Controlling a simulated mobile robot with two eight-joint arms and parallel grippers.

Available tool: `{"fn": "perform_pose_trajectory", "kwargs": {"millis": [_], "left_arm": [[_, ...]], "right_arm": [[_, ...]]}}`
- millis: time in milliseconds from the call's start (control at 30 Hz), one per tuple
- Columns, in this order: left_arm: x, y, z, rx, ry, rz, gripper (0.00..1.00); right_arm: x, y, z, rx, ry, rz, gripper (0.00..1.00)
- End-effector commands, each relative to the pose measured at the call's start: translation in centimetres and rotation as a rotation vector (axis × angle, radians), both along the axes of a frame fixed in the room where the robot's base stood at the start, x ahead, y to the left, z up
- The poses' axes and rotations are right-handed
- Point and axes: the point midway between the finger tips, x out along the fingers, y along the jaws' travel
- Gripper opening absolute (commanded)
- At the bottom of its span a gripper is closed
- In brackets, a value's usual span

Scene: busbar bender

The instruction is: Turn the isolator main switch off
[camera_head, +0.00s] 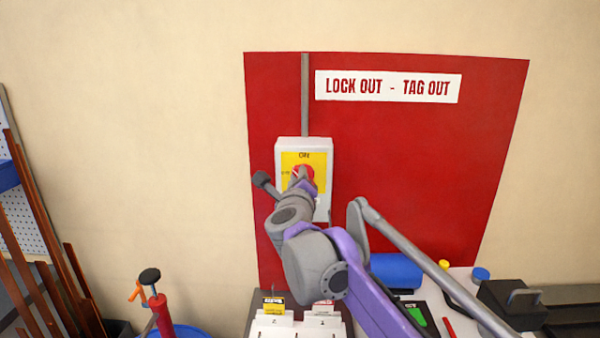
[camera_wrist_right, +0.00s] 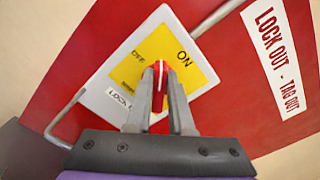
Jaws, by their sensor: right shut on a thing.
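The isolator main switch is a light grey box (camera_head: 317,146) on a red wall panel, with a yellow plate (camera_head: 319,160) and a red rotary handle (camera_head: 306,170). ON is at the plate's top and OFF at its left. My right gripper (camera_head: 300,177) is at the handle and partly hides it. In the right wrist view, the two fingers (camera_wrist_right: 160,90) are shut on the red handle (camera_wrist_right: 160,74), one on each side. Its white line runs upright in that view, with ON to its upper right and OFF to its upper left. Its exact setting I cannot tell. My left gripper is not in view.
A grey conduit (camera_head: 304,95) runs up from the box. A "LOCK OUT - TAG OUT" sign (camera_head: 388,87) is at the upper right. The panel right of the box is clear.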

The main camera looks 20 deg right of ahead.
Motion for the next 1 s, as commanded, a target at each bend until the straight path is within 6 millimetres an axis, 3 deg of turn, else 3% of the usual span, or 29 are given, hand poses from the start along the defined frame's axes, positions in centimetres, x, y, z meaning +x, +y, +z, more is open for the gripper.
{"fn": "perform_pose_trajectory", "kwargs": {"millis": [600,1000], "left_arm": [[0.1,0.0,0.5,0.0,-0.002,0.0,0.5],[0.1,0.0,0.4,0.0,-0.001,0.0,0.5]], "right_arm": [[0.2,0.5,-0.8,-0.508,0.245,0.001,0.0],[0.3,0.5,-1.2,-0.7,0.337,0.001,0.0]]}}
